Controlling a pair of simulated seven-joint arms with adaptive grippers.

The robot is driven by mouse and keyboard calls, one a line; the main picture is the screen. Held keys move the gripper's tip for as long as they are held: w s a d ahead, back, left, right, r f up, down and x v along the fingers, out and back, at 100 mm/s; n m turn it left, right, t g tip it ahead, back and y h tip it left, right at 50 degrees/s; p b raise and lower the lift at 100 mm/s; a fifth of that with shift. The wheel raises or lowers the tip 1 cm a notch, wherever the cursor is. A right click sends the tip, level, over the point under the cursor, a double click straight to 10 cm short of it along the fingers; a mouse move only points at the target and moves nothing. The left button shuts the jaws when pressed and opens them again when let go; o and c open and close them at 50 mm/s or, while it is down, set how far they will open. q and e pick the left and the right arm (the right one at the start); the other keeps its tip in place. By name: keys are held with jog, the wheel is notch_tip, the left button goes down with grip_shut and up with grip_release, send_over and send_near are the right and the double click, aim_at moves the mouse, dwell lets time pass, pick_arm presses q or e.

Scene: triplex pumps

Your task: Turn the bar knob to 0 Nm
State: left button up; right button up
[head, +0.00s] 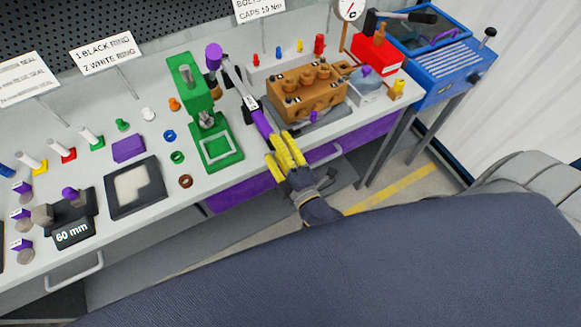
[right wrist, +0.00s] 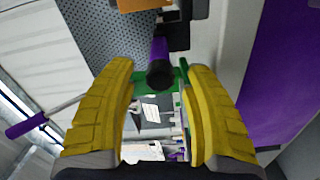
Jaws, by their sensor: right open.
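A bar-like tool with a purple grip (head: 263,122) lies slanted between the green press and the brown pump block in the head view. Its dark round end (right wrist: 160,75) faces the camera in the right wrist view, with the purple grip (right wrist: 158,50) behind it. My right gripper (head: 282,145) has yellow fingers and is at the near end of this grip, by the bench's front edge. In the right wrist view my right gripper (right wrist: 160,70) is open, with the dark end between its fingertips and gaps on both sides. No scale reading is legible. My left gripper is out of view.
A green press (head: 218,150) stands left of the grip, and a brown pump block (head: 305,90) stands right of it. A dial gauge (head: 350,9) is at the back. A blue machine (head: 440,62) stands at the right. Purple drawers (head: 235,192) are below the bench edge.

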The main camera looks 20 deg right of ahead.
jog(key=s, duration=1)
jog(key=shift+s+d, duration=0.2)
jog(key=shift+d, duration=0.2)
